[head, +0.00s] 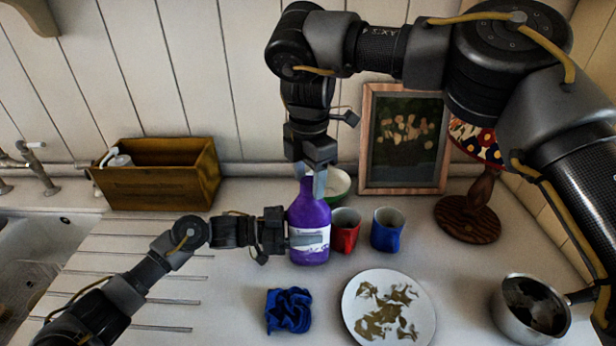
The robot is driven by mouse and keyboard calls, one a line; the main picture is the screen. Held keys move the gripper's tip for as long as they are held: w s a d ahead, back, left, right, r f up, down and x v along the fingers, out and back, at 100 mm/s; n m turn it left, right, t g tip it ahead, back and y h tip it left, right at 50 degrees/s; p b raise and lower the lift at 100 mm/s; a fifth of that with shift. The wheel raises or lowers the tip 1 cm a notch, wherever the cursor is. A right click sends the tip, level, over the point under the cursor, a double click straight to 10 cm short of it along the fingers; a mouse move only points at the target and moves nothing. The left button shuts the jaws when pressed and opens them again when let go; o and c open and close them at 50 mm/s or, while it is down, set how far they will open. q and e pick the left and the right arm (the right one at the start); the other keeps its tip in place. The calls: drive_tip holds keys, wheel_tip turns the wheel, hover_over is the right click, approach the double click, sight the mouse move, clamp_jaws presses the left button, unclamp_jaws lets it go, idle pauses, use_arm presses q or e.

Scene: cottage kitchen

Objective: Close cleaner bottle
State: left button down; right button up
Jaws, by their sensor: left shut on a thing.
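The purple cleaner bottle (308,215) with a white label stands upright on the counter. My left gripper (308,240) comes in from the left and is shut on the body of the bottle at label height. My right gripper (319,182) points down from above at the top of the bottle. Its fingers cover the bottle's neck and any cap there, so I cannot tell whether it grips something.
Right of the bottle stand a red cup (345,230) and a blue cup (386,230), with a green bowl (339,186) behind. A plate (357,300), a blue cloth (289,310) and a metal pot (530,308) lie in front. A wooden box (155,188), picture frame (368,140) and lamp (470,218) stand behind.

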drive_tip(key=shift+o, duration=0.7)
wheel_tip(320, 180, up, 12)
use_arm(q)
drive_tip(key=shift+c, duration=2.1)
unclamp_jaws()
drive_tip(key=shift+a, duration=0.15)
drive_tip(key=shift+a+f, duration=0.1)
drive_tip(key=shift+a, duration=0.2)
use_arm(e)
wheel_tip(320, 180, down, 3)
drive_tip(key=b, duration=0.3)
drive_tip(key=shift+f, duration=0.15)
use_arm(q)
drive_tip(key=a, duration=1)
drive_tip(key=shift+s+b, duration=0.3)
drive_tip(key=shift+s, duration=0.15)
use_arm(e)
drive_tip(key=shift+f, duration=0.1)
